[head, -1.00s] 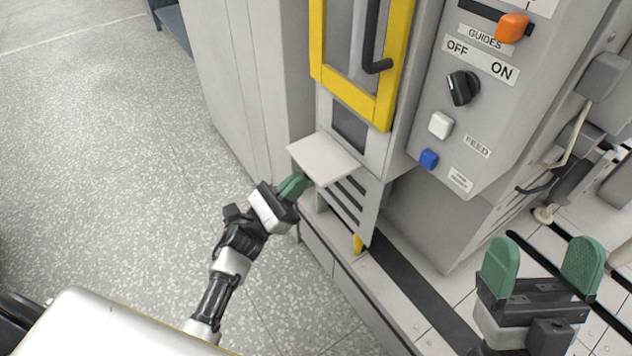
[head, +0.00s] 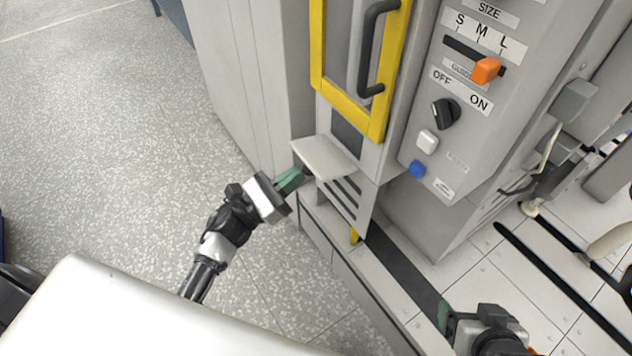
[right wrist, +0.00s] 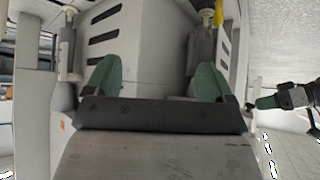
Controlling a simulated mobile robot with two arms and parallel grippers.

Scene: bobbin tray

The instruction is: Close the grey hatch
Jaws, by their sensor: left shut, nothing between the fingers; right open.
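The grey hatch (head: 325,158) is a flat flap on the machine's front, below the yellow-framed door. It stands open, sticking outward over a dark opening. My left gripper (head: 300,174) is shut and empty, its green tips close to the flap's left edge and slightly below it. I cannot tell whether they touch. It also shows at the right of the right wrist view (right wrist: 262,103). My right gripper (head: 446,318) is low at the right, partly hidden in the head view. In the right wrist view its two green fingers (right wrist: 157,80) are wide apart with nothing held.
The yellow-framed door (head: 350,108) with a black handle is above the hatch. A control panel (head: 440,150) with an orange slider, a black knob and white and blue buttons is to its right. Slotted panelling (head: 343,196) lies below the hatch. Speckled floor (head: 110,130) is free at left.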

